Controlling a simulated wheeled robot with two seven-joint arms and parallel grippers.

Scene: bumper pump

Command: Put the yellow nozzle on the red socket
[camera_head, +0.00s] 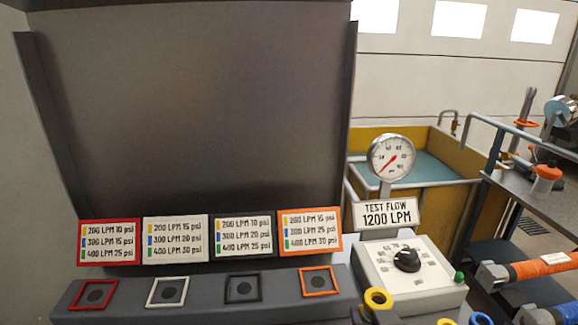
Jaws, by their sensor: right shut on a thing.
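The red socket is a red square frame with a dark round centre (95,294) at the left end of the grey ledge. A yellow nozzle (378,298) shows as a yellow ring with a dark hole at the bottom edge, right of the ledge and in front of the dial box. My right gripper (372,316) shows only as dark finger parts at the bottom edge, shut on this yellow nozzle. Most of the gripper is cut off. The nozzle is apart from the red socket, far to its right. My left gripper is not in view.
White (167,291), black (243,288) and orange (319,282) sockets share the ledge, with pressure cards behind. A dial box (410,278) with a gauge (391,157) stands right. Another yellow piece (446,321) and a blue ring (480,319) show below. Orange-wrapped hoses lie at right.

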